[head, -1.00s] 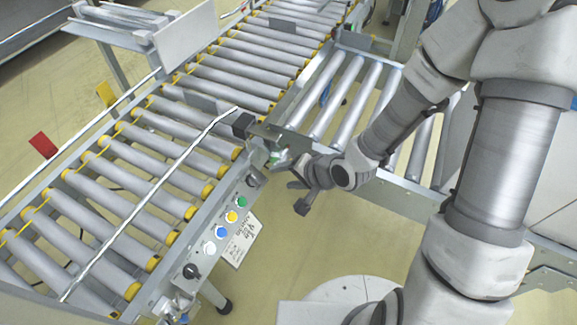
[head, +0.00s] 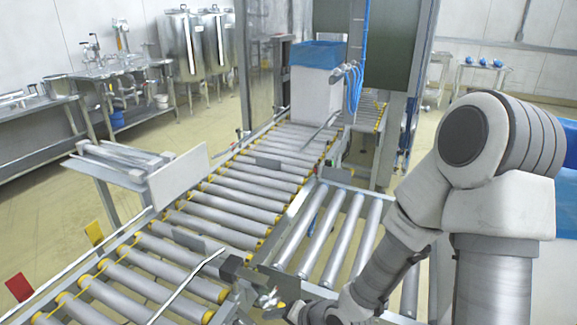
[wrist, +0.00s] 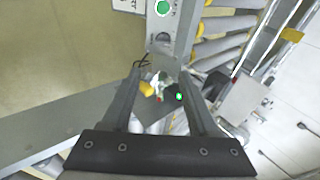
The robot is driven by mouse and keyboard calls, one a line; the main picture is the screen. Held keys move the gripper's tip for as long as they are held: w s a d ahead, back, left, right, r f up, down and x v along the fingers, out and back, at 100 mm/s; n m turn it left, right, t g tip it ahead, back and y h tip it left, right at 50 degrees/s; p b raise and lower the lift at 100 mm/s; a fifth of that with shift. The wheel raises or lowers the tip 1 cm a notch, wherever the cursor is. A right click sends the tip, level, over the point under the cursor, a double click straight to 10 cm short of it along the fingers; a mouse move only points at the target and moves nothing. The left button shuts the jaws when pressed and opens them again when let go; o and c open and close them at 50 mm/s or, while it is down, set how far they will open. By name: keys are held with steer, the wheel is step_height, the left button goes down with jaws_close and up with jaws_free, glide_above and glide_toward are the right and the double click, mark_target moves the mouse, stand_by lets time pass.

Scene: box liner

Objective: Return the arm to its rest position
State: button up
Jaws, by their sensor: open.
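My arm reaches in from the right of the head view, bent at the elbow. My gripper (head: 290,312) is low in that view, by the near corner where the two roller conveyors meet, and the bottom edge cuts it off. In the wrist view my gripper (wrist: 166,78) has its two fingers spread apart. A metal bracket (wrist: 163,58) and a small yellow and green fitting show beyond and between the fingers. Nothing is clearly held. How far the fingers are from the bracket I cannot tell.
The main roller conveyor (head: 220,212) runs away to a white box with a blue liner (head: 316,85) at its far end. A side conveyor (head: 330,235) lies beside my arm. In the wrist view a green button (wrist: 162,8) is close to the bracket.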

steer(key=d+r+n+t+h, duration=0.1)
steer(key=d+r+n+h, duration=0.2)
steer(key=d+r+h, duration=0.75)
steer(key=s+d+r+n+y, duration=0.1)
steer(key=s+d+r+y, duration=0.15)
steer(key=s+r, duration=0.45)
steer(key=s+d+r+n+y, duration=0.1)
steer(key=s+d+r, duration=0.35)
steer(key=r, duration=0.55)
step_height(320, 180, up, 12)
steer(key=a+p, duration=0.1)
steer(key=p, duration=1.1)
steer(key=shift+s+r+y, duration=0.15)
steer(key=shift+s+y, duration=0.15)
steer(key=shift+s, duration=0.15)
